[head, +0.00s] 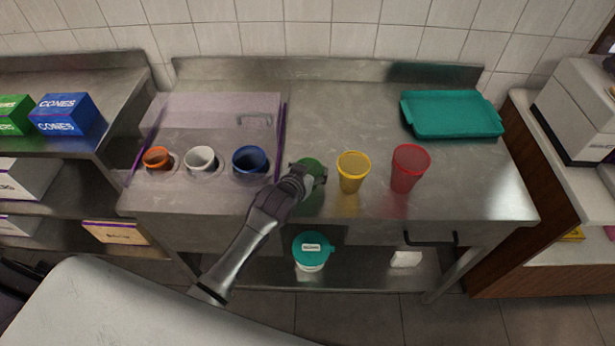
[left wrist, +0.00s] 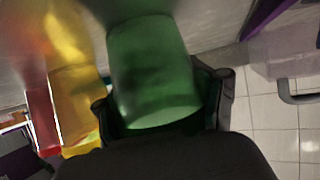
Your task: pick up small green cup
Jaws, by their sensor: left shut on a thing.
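The small green cup (head: 313,167) stands on the steel counter in the head view, partly hidden behind my left gripper (head: 308,174). In the left wrist view the green cup (left wrist: 154,72) fills the middle, between the two dark fingers of my left gripper (left wrist: 165,105). The left gripper is shut on the cup. I cannot tell whether the cup's base touches the counter. My right gripper is not in view.
A yellow cup (head: 351,176) and a red cup (head: 407,170) stand close to the right. A clear topping case (head: 215,110) with orange, white and blue containers is at left. A teal tray (head: 450,116) lies at back right.

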